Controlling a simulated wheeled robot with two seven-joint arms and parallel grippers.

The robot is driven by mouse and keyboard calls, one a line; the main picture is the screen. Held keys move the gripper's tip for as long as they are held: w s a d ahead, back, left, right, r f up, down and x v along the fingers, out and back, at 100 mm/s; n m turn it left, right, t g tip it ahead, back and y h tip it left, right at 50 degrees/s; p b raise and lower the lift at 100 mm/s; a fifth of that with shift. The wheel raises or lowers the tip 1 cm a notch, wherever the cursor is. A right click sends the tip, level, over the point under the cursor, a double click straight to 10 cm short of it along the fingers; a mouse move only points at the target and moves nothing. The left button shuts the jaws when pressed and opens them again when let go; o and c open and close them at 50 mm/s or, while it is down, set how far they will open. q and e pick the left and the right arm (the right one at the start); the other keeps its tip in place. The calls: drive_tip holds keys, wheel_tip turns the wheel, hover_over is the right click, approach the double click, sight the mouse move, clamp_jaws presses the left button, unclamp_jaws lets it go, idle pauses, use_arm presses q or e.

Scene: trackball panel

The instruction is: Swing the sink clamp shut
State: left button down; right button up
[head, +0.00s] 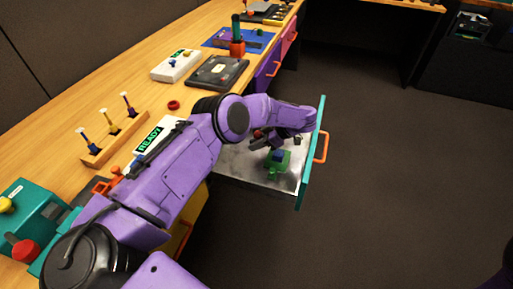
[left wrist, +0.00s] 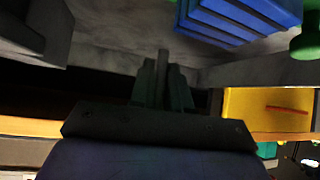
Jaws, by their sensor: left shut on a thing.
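My left gripper (head: 264,140) reaches down into the open drawer, just left of and behind a small green fixture (head: 279,166) with a blue block on it. In the left wrist view the fingers (left wrist: 163,85) are close together around a thin dark grey piece, which looks like part of the sink clamp; its shape is mostly hidden. The blue finned block (left wrist: 240,22) shows at the upper right there, apart from the fingers, with a green rounded part (left wrist: 305,42) at the right edge. My right gripper is not in view.
The open drawer has a grey floor, a teal front (head: 312,150) and an orange handle (head: 321,147). On the wooden bench stand a READY sign (head: 150,140), a peg rack (head: 114,142), a dark tray (head: 217,72) and a red ring (head: 173,105). Floor right of the drawer is clear.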

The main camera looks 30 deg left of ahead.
use_arm(q)
drive_tip(key=shift+w+d+r+y+b, duration=0.15)
drive_tip(key=shift+w+r+y+b, duration=0.25)
drive_tip(key=shift+y+b, duration=0.3)
drive_tip(key=shift+r, duration=0.1)
drive_tip(key=c, duration=1.1)
unclamp_jaws()
drive_tip(key=shift+r, duration=0.1)
drive_tip(key=shift+o, duration=1.3)
drive_tip(key=shift+s+d, duration=0.15)
drive_tip(key=shift+s, duration=0.1)
